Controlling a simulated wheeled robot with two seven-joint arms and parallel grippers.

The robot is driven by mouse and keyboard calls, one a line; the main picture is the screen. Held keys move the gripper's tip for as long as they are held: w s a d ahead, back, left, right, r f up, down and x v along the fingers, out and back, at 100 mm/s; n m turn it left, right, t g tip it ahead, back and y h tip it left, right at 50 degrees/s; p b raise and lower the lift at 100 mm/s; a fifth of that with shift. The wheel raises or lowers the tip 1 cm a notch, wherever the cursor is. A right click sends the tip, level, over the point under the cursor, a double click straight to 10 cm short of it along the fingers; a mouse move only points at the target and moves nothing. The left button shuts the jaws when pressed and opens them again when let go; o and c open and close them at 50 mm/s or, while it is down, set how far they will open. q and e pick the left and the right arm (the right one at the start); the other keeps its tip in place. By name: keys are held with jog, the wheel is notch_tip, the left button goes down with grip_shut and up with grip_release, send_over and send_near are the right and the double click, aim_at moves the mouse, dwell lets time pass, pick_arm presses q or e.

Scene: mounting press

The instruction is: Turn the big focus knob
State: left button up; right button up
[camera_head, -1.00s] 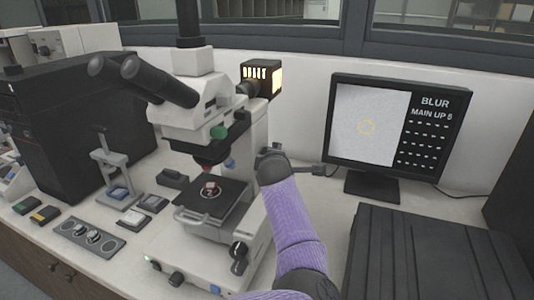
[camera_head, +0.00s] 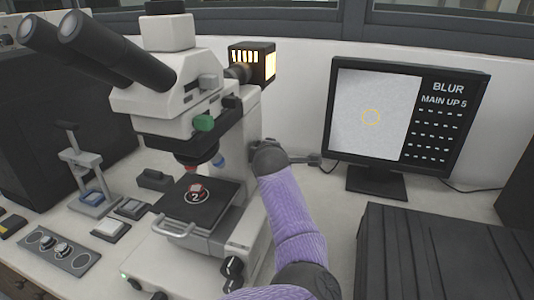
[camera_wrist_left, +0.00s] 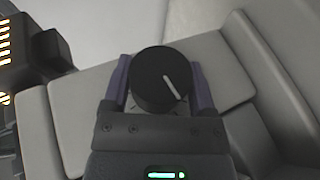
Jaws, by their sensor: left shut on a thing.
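In the left wrist view a round black knob (camera_wrist_left: 163,90) with a white pointer line sits between the two purple fingers of my left gripper (camera_wrist_left: 160,66), which is shut on it. The line tilts from upper left to lower right. In the head view the white microscope (camera_head: 185,120) stands left of centre. My purple-sleeved arm reaches its right side; the gripped knob and fingertips are hidden there. Two smaller black knobs (camera_head: 232,267) show low on the microscope's right side. The monitor (camera_head: 398,115) reads "BLUR" and "MAIN UP 5", with a yellow circle on a grey picture. My right gripper is out of view.
A lit lamp housing (camera_head: 252,62) sticks out behind the microscope; it shows at the left edge of the wrist view. A dark ribbed box (camera_head: 440,255) stands at lower right. A knob panel (camera_head: 60,251) and small devices lie at left.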

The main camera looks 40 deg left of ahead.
pick_arm(q)
jog(key=shift+c, duration=0.6)
jog(key=g+p, duration=0.1)
jog(key=p, duration=0.2)
jog(key=shift+r+h, duration=0.35)
jog(key=shift+h, duration=0.05)
jog(key=shift+m+g+p, duration=0.3)
jog(key=shift+g+p, duration=0.2)
jog(key=shift+p, duration=0.05)
jog(key=shift+f+g+h+p, duration=0.2)
jog(key=shift+g+h+p, duration=0.15)
jog(key=shift+g, duration=0.25)
jog(key=shift+f+m+g+h, duration=0.15)
jog(key=shift+m+g+h, duration=0.2)
jog(key=shift+g, duration=0.25)
jog(key=shift+g+b, duration=0.65)
jog(key=shift+g, duration=0.05)
jog(key=shift+h, duration=0.3)
